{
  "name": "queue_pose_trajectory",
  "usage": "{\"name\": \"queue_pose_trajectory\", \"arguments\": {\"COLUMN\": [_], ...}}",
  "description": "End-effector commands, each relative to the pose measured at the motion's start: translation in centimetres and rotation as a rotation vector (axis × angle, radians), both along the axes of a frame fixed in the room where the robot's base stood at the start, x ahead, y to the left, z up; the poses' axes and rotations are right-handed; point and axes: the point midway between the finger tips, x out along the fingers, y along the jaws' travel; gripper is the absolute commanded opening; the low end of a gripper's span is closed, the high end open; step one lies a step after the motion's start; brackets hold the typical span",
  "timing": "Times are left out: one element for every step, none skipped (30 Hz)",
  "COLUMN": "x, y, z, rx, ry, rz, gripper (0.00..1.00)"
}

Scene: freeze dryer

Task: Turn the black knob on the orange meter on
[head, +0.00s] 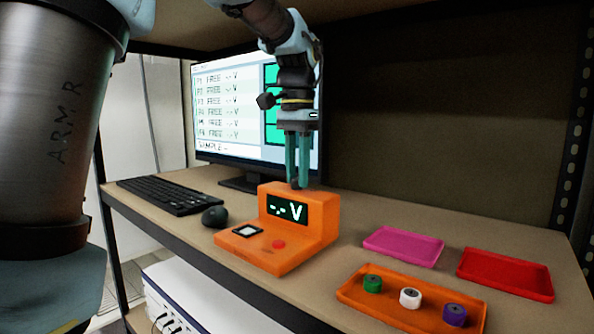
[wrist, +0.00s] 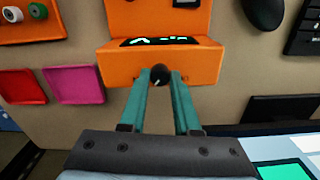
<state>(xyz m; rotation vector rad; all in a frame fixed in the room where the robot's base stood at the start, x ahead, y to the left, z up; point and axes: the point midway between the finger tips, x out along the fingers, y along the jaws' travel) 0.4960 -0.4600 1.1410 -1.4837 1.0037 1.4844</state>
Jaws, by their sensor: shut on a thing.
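The orange meter (head: 309,240) stands on the shelf, its display (head: 287,209) reading "-.- V". The black knob (wrist: 159,75) sits at the back top of the meter and shows in the wrist view between my fingertips. My gripper (head: 298,184) points down from above the meter, with its teal fingers closed on the knob. In the head view the knob is mostly hidden by the fingers.
A monitor (head: 225,110), a keyboard (head: 170,196) and a mouse (head: 215,216) are left of the meter. An orange tray (head: 353,294) with green, white and purple vials, a pink tray (head: 404,246) and a red tray (head: 506,275) lie to the right. An upper shelf is overhead.

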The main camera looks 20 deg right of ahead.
Motion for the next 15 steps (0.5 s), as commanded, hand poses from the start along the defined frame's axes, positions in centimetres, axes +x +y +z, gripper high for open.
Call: {"name": "queue_pose_trajectory", "arguments": {"x": [0.07,0.06,0.06,0.06,0.06,0.06,0.06,0.06,0.05,0.04,0.04,0.04,0.03,0.02,0.02], "y": [-0.1,-0.1,-0.1,-0.1,-0.1,-0.1,-0.1,-0.09,-0.09,-0.08,-0.07,-0.06,-0.05,-0.06,-0.05], "z": [0.13,0.13,0.13,0.13,0.13,0.13,0.13,0.12,0.11,0.1,0.09,0.08,0.07,0.07,0.06], "rx": [-0.005,-0.005,-0.005,-0.005,-0.005,-0.005,-0.004,-0.004,-0.004,-0.003,-0.003,-0.002,-0.002,-0.002,-0.001], "ry": [-0.004,-0.004,-0.004,-0.004,-0.004,-0.004,-0.004,-0.004,-0.003,-0.002,-0.002,-0.002,-0.002,-0.002,-0.002], "rz": [-0.001,-0.001,-0.001,-0.001,-0.001,0.0,0.0,0.0,0.0,0.0,0.0,0.0,0.0,0.0,0.0], "gripper": [0.0,0.0,0.0,0.0,0.0,0.33,0.36,0.4,0.44,0.47,0.51,0.55,0.59,0.61,0.61]}}
